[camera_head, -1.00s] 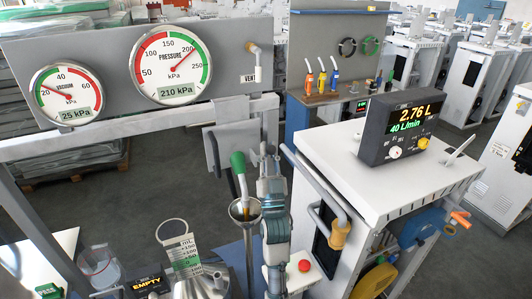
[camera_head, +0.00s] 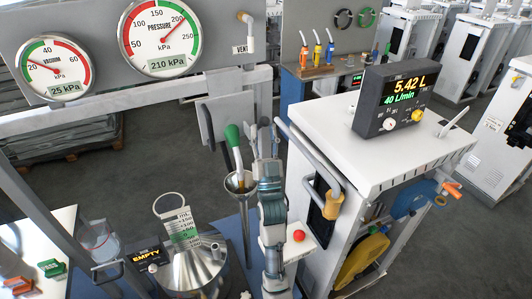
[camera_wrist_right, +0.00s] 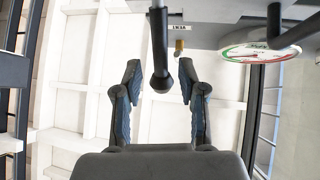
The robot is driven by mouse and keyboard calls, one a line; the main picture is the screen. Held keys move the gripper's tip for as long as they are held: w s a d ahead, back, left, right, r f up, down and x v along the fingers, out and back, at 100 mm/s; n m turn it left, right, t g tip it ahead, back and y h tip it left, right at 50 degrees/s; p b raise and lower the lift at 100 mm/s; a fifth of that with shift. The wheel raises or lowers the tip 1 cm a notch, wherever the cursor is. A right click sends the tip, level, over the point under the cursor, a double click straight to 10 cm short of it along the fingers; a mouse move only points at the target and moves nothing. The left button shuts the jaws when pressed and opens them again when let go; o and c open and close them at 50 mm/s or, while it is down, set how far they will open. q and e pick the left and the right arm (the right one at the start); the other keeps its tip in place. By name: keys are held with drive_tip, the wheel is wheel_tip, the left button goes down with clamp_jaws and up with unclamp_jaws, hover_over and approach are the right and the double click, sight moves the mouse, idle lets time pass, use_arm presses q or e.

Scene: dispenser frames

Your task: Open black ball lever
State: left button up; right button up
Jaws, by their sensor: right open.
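The black ball lever shows as a dark rod hanging down with a black ball (camera_head: 211,145) at its lower end, left of the green-handled lever (camera_head: 233,137). In the right wrist view the black ball (camera_wrist_right: 161,82) appears between the fingertips of my right gripper (camera_wrist_right: 160,72). The fingers are apart, and no contact with the ball shows. In the head view my right gripper (camera_head: 265,133) is seen nearly end-on, upright, to the right of both levers; its fingers are hard to make out there. My left gripper is not in view.
A vacuum gauge (camera_head: 54,68) and a pressure gauge (camera_head: 160,38) sit on the grey panel. A metal funnel (camera_head: 240,183) stands below the green handle. A white cabinet (camera_head: 335,100) with a meter (camera_head: 391,98) reading 5.42 L is close on the right.

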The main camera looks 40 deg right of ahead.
drive_tip(key=v, duration=0.9)
drive_tip(key=shift+s, duration=0.25)
drive_tip(key=shift+f, duration=0.15)
